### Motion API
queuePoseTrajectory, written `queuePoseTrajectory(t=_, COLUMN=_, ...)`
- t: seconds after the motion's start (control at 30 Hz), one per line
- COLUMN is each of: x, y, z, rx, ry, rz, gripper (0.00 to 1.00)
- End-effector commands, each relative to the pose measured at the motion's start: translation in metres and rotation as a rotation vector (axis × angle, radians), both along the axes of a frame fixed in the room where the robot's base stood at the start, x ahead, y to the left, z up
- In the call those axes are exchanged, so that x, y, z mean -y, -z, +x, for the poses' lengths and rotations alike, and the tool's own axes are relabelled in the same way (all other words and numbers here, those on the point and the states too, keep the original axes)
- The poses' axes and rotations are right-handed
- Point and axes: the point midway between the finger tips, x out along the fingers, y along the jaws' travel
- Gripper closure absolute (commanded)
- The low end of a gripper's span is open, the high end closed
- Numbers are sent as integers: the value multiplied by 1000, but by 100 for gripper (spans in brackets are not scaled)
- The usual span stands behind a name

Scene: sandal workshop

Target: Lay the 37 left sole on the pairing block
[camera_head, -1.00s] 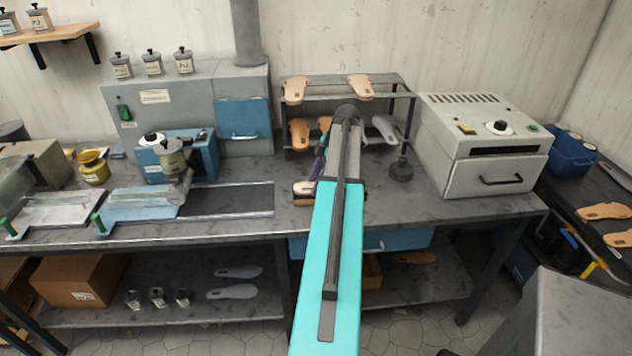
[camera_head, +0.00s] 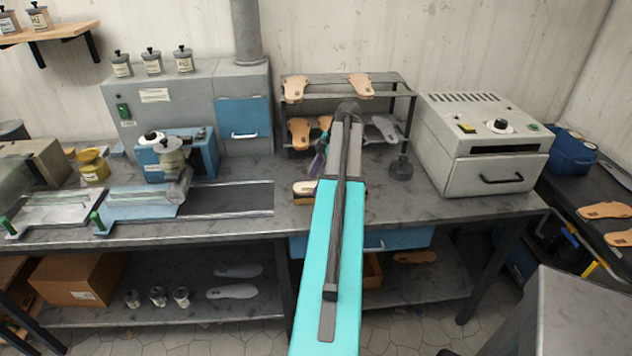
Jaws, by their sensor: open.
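My arm reaches over the bench towards the rack and hides much of its middle. A small purple and dark part beside the arm appears to be my gripper (camera_head: 318,163); it is open, with its fingertips mostly hidden. Just below it, a small dark block with a tan top (camera_head: 304,191) lies on the bench, partly behind my arm. I cannot tell whether this is the pairing block or whether a sole lies on it. Tan soles stand on the rack at top left (camera_head: 295,88), top right (camera_head: 360,86) and lower left (camera_head: 299,134). Size marks are unreadable.
The rack (camera_head: 404,84) also holds a grey sole (camera_head: 384,127) and a partly hidden tan one. A white oven (camera_head: 490,150) stands right, a blue-headed machine (camera_head: 178,155) left. A dark round weight (camera_head: 401,168) is near the rack. Bare bench (camera_head: 445,208) lies in front of the oven.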

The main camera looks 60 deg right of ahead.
Motion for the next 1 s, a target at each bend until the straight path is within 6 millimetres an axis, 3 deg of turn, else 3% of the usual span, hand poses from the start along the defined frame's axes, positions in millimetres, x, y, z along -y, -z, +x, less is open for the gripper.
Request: queuePoseTrajectory(t=1.0, x=29, y=-109, z=-36, rx=0, ry=1, rz=0, gripper=31)
